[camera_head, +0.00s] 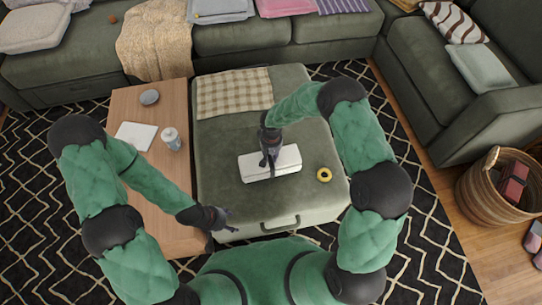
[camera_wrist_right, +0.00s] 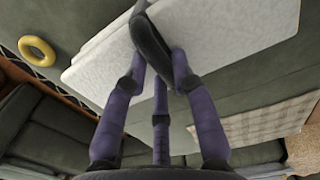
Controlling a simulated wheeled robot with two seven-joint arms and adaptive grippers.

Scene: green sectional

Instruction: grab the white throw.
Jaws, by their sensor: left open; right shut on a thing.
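The white throw (camera_head: 288,160) is a folded white cloth on the green ottoman (camera_head: 228,150). It also shows in the right wrist view (camera_wrist_right: 235,30), pale and finely textured. My left gripper (camera_head: 222,222) is open and empty near the ottoman's front left corner, apart from the throw.
A yellow ring (camera_head: 324,175) lies right of the throw. A checked cloth (camera_head: 234,92) lies on the ottoman's far part. A basket (camera_head: 480,187) stands at right.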

